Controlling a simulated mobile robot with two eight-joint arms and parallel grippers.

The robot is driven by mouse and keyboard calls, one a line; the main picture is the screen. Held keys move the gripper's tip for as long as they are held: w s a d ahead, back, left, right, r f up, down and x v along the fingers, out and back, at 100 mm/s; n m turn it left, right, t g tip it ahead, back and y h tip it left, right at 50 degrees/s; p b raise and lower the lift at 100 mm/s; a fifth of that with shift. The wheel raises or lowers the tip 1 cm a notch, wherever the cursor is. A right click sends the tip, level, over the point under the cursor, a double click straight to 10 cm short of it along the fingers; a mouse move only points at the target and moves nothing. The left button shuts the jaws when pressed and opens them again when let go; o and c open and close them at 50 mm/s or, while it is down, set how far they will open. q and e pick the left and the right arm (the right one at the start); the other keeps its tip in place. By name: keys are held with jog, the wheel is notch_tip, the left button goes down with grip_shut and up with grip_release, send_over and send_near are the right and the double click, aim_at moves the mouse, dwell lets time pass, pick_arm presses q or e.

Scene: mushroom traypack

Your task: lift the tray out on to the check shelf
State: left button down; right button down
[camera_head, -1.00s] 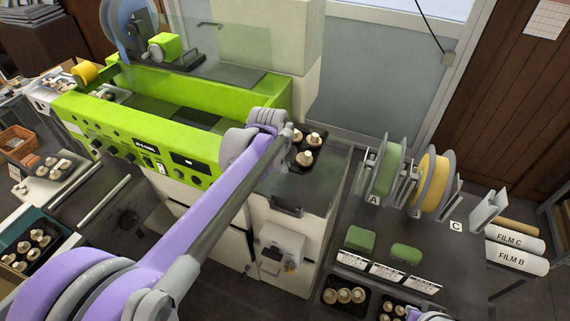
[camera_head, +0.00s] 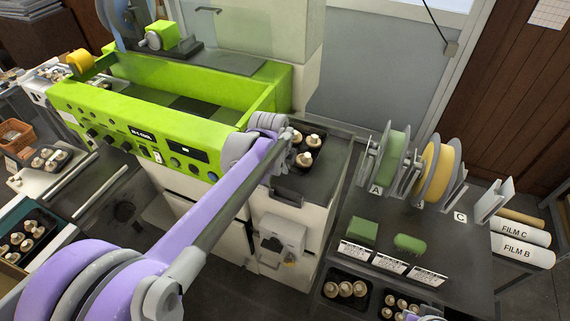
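A dark tray with several brown-and-white mushrooms (camera_head: 319,137) sits on the dark surface at the right end of the green wrapping machine (camera_head: 140,128). My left gripper (camera_head: 288,140) is at the tray's left side, seen from behind along the purple arm. Its fingers are small and partly hidden by the wrist, so their opening and any contact with the tray cannot be told. A bare dark shelf surface (camera_head: 322,180) lies just in front of the tray; I cannot tell if it is the check shelf. My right gripper is not in view; a purple-grey piece shows at the bottom right edge.
Film rolls, green (camera_head: 388,160) and yellow (camera_head: 436,172), stand on the dark table at right. Two green blocks (camera_head: 362,231) and label cards lie before them. Mushroom trays (camera_head: 328,303) sit at the bottom right; more are at left. A wall and pale panel stand behind.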

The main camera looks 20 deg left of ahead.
pick_arm(q)
jog(key=shift+f, duration=0.15)
jog(key=c, duration=1)
grip_release()
jog(key=v, duration=1)
jog(key=shift+s+r+p, duration=0.25)
jog(key=shift+r+p, duration=0.1)
jog(key=s+d+f+n, duration=0.1)
jog(key=s+f+n, duration=0.5)
jog(key=s+n, duration=0.3)
jog(key=s+d+f+n+t, duration=0.1)
jog(key=s+d+f+n, duration=0.1)
jog(key=s+f+n, duration=0.5)
jog(key=s+n, duration=0.2)
jog(key=s, duration=0.3)
jog(key=shift+d+f, duration=0.3)
jog(key=shift+f, duration=0.05)
